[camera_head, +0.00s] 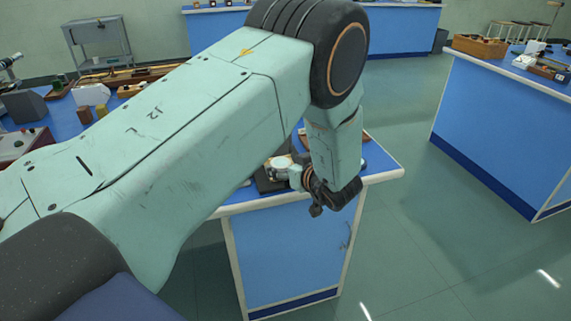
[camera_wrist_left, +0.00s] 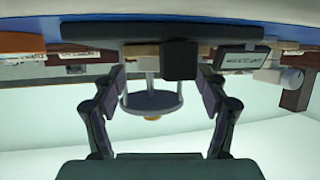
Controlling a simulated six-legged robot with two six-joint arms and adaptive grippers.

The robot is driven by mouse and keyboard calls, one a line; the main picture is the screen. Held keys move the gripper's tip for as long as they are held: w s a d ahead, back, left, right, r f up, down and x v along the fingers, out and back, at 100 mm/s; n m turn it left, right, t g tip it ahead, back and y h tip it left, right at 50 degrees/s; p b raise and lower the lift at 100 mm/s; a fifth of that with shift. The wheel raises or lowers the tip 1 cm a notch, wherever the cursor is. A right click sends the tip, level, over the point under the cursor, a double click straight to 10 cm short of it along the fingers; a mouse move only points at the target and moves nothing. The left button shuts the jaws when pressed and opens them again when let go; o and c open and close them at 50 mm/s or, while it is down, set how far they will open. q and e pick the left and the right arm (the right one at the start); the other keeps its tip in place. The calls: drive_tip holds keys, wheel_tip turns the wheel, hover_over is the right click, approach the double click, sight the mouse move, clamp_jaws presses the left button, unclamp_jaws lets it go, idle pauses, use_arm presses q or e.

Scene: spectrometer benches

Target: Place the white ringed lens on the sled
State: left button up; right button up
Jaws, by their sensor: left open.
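My left gripper (camera_head: 322,203) hangs by the front right corner of the near blue bench. In the left wrist view its two fingers (camera_wrist_left: 158,95) stand wide apart, with nothing pinched between them. A grey round plate (camera_wrist_left: 150,103) with upright rods shows between the fingers, apart from both. A dark flat bar (camera_wrist_left: 130,30) and a black block (camera_wrist_left: 180,60) lie beyond it. In the head view a small whitish round piece (camera_head: 282,163) sits on the bench beside the gripper, partly hidden by it. I cannot tell whether it is the white ringed lens. I cannot make out the sled surely. My right gripper is not in view.
The near blue bench (camera_head: 285,250) holds instruments and blocks at the left, largely covered by my left arm. Another blue bench (camera_head: 490,125) stands at the right with a wooden box (camera_head: 480,46). Clear floor lies between the benches. A labelled dark box (camera_wrist_left: 242,59) shows in the wrist view.

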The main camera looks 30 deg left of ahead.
use_arm(q)
drive_tip(key=p+v, duration=1.1)
drive_tip(key=p, duration=0.1)
drive_tip(key=shift+s, duration=0.2)
drive_tip(key=s+a+f+m+h, duration=0.4)
drive_tip(key=s+f+m+h, duration=0.35)
drive_tip(key=s, duration=0.55)
drive_tip(key=s+d+f+m+g+h, duration=0.1)
drive_tip(key=s+d+m+g+h, duration=0.1)
drive_tip(key=s, duration=0.9)
drive_tip(key=s+d+f+m+g+h, duration=0.1)
drive_tip(key=s+d+g, duration=0.3)
drive_tip(key=s, duration=0.7)
drive_tip(key=shift+d+f+m+h, duration=0.4)
drive_tip(key=shift+d+m+h, duration=0.25)
drive_tip(key=shift+d+h, duration=0.1)
